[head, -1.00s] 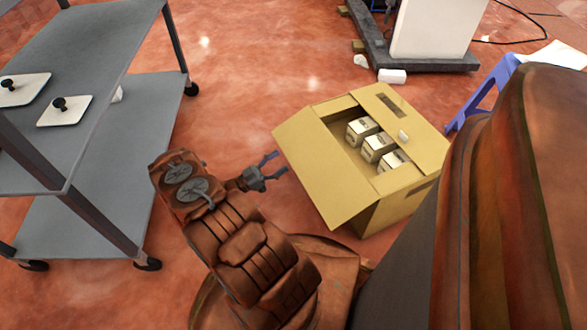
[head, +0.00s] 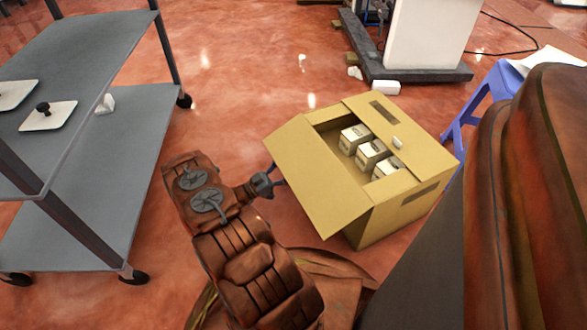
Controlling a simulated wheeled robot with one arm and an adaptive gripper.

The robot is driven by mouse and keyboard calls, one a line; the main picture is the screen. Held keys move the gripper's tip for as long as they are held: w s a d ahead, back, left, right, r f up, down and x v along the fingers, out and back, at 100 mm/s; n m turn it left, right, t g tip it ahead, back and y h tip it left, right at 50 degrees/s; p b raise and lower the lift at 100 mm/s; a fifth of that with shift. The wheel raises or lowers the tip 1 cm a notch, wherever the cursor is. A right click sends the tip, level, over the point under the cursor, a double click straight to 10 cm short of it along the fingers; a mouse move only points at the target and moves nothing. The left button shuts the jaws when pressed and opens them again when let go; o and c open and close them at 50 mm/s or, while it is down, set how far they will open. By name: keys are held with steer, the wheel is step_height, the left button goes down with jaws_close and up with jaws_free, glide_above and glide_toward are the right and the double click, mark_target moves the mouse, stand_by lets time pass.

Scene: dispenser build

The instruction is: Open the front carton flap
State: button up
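The open cardboard carton (head: 400,205) stands on the floor right of centre. Its front flap (head: 316,178) is a wide tan panel slanting out toward the lower left, away from the opening. Several small white boxes (head: 371,154) sit in a row inside. My gripper (head: 278,175) is at the flap's left edge, with its dark fingers spread. The fingertips are partly hidden at the flap, and I cannot tell whether they touch it.
A grey two-shelf cart (head: 105,150) on wheels stands at the left. A blue stool (head: 482,100) stands behind the carton at the right. A white block (head: 386,88) lies on the floor beyond it.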

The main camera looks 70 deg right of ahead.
steer(key=shift+s+d+r, duration=0.15)
steer(key=shift+s+d, duration=0.1)
steer(key=shift+d, duration=0.05)
jaws_close()
stand_by(0.5)
